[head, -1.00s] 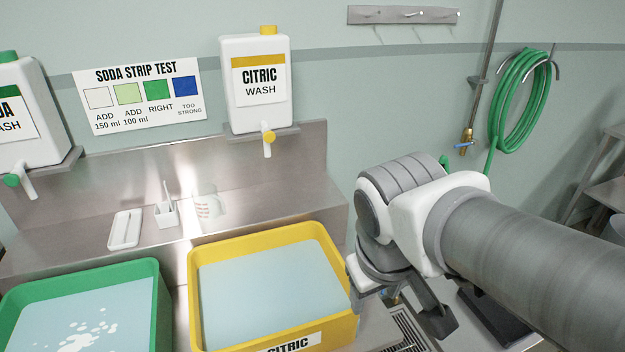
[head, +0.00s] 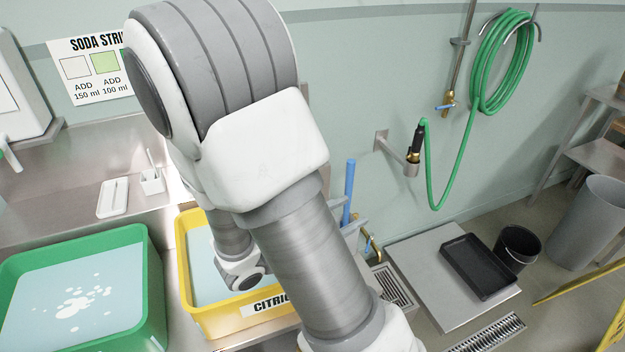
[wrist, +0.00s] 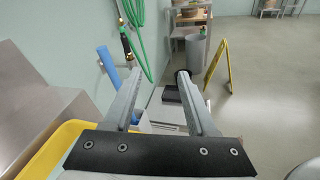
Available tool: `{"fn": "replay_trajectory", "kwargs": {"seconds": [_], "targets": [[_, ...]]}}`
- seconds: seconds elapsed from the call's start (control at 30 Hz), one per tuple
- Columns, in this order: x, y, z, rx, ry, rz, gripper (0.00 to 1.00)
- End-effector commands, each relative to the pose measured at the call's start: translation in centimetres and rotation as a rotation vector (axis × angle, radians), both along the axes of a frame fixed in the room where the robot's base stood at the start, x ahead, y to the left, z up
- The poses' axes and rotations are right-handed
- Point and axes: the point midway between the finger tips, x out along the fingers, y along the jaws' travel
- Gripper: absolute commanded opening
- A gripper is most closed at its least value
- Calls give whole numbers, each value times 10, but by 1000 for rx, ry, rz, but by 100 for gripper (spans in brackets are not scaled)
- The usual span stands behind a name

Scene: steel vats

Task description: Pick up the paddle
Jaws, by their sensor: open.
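The paddle seems to be the blue upright handle (head: 350,190) just right of the yellow citric tub in the head view; its lower end is hidden behind my arm and the tub side. In the wrist view a blue shaft (wrist: 112,74) shows at the left, partly behind the left finger. My gripper (wrist: 143,64) is open, with nothing between its fingers. The blue shaft lies outside the gap, to its left. In the head view my arm hides the fingers.
The yellow tub (head: 185,275) and green tub (head: 152,300) hold liquid. A hose nozzle (head: 415,145) hangs in a wall bracket with green hose (head: 463,140). A black tray (head: 478,265) and bucket (head: 518,248) sit at right. A yellow sign (wrist: 217,68) stands on open floor.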

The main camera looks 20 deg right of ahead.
Motion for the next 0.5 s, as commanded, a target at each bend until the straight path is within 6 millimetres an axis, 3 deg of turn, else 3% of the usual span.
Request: {"fn": "replay_trajectory", "kwargs": {"seconds": [0.1, 0.3, 0.5], "targets": [[22, 12, -10, -109, 84, 142, 57], [44, 28, -22, -205, 154, 288, 57], [57, 18, -24, -225, 167, 317, 57]]}}
